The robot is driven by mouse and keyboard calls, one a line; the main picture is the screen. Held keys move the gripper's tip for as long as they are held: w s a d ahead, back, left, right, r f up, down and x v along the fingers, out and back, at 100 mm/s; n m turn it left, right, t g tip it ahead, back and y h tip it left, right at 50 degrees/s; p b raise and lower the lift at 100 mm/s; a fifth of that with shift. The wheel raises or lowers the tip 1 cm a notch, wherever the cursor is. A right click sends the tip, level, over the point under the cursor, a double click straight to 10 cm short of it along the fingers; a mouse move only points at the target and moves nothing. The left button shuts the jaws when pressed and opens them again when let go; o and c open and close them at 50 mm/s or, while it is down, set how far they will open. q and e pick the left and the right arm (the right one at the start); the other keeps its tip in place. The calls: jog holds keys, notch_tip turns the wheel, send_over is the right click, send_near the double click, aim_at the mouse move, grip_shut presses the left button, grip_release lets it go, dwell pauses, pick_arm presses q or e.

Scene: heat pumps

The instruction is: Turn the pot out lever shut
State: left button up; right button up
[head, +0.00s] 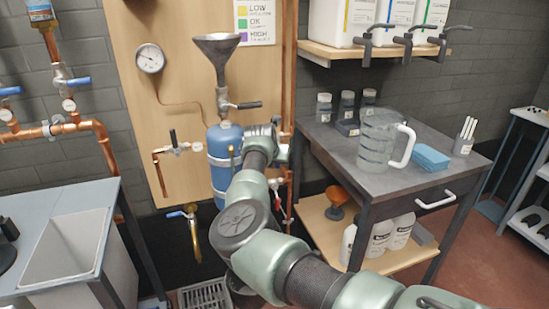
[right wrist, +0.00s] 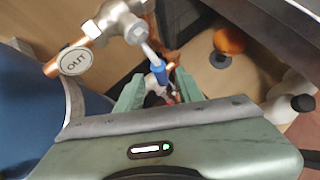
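The pot is a blue cylinder (head: 223,150) with a funnel (head: 217,48) above it, against the wooden board. In the right wrist view, a silver valve (right wrist: 118,20) on a copper pipe carries a round OUT tag (right wrist: 75,61). Its lever (right wrist: 157,72) has a pale stem and a blue grip pointing down toward my gripper. My right gripper (right wrist: 158,84) is open, with one green finger on each side of the blue grip and gaps visible. In the head view my right arm hides the OUT valve and most of the gripper. My left gripper is out of view.
Right of the pot stands a table (head: 365,185) with a glass jug (head: 380,140) and a blue block (head: 431,158). A sink (head: 75,250) is at left. A gauge (head: 150,58) hangs on the board.

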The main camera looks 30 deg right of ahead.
jog(key=shift+v, duration=1.15)
